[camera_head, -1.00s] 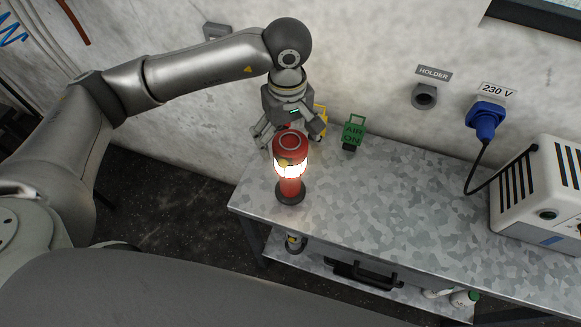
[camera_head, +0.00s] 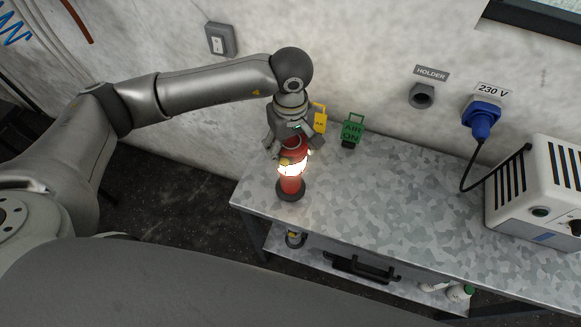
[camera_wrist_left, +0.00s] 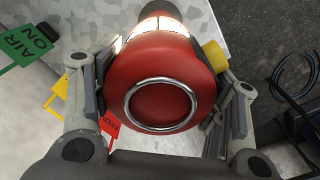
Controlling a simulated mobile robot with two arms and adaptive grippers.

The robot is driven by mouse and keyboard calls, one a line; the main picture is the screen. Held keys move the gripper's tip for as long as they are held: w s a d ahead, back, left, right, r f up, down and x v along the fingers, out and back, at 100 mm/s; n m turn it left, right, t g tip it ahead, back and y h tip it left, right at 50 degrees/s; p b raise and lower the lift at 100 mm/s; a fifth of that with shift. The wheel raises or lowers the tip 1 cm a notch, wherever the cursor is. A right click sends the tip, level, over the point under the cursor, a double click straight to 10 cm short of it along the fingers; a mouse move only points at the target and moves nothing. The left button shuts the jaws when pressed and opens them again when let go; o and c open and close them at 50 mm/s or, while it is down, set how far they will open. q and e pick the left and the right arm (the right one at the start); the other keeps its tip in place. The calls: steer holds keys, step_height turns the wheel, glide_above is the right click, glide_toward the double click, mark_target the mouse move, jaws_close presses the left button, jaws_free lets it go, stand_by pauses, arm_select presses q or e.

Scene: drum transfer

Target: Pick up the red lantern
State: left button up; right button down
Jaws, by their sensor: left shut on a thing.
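The red lantern (camera_head: 291,184) stands upright near the left end of the grey metal table, with its middle band glowing. Its dark base appears to rest on the tabletop. My left gripper (camera_head: 290,146) is around the lantern's red top from above. In the left wrist view the lantern's red cap (camera_wrist_left: 160,85) with a metal ring fills the space between the fingers of my left gripper (camera_wrist_left: 165,100), shut on it from both sides. A yellow knob (camera_wrist_left: 214,56) sticks out of the lantern's side. My right gripper is not in view.
A green AIR ON tag (camera_head: 352,130) and a yellow tag (camera_head: 319,117) stand behind the lantern near the wall. A white box (camera_head: 540,195) with a blue 230 V plug (camera_head: 482,118) is at the right. The table's middle (camera_head: 400,190) is clear.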

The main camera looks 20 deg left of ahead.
arm_select(q)
jaws_close()
